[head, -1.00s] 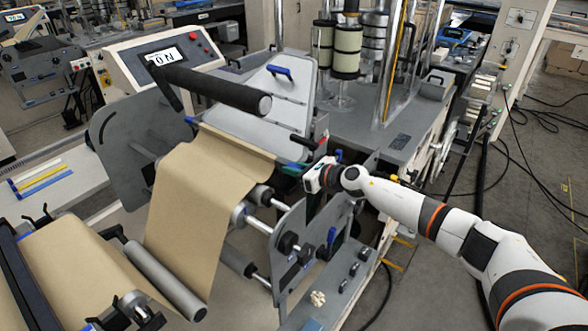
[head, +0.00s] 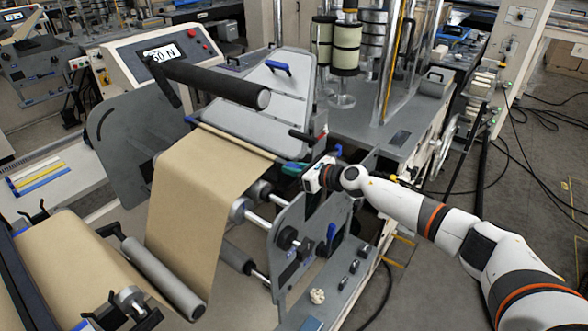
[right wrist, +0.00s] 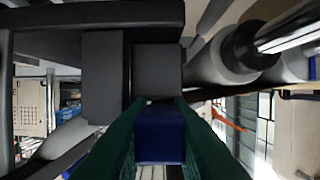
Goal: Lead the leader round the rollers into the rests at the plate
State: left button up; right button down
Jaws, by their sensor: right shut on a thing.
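The leader is a wide brown kraft web (head: 200,190). It runs from the roll side at lower left, under the lower grey roller (head: 165,280), and up to the grey plate (head: 262,105). A pale straight bar (head: 237,140) lies along its upper edge, close to the plate's lower edge. My right gripper (head: 296,168) is at the right end of this bar. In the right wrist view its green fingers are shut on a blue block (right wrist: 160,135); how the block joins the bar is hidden. My left gripper is not in view.
A thick black roller (head: 215,82) sticks out above the web. Grey side plates (head: 130,140) flank the web. A console with a lit force display (head: 161,54) stands behind. More shafts (head: 262,222) lie right of the web. The floor at right has cables.

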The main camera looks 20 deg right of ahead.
jog(key=shift+f, duration=0.1)
jog(key=c, duration=1.3)
grip_release()
jog(key=shift+w, duration=0.1)
jog(key=shift+o, duration=0.2)
jog(key=shift+a, duration=0.1)
jog(key=shift+f, duration=0.1)
jog(key=shift+s+d, duration=0.25)
jog(key=shift+s, duration=0.05)
jog(key=b+v, duration=0.3)
jog(key=v, duration=0.8)
jog(key=shift+r, duration=0.25)
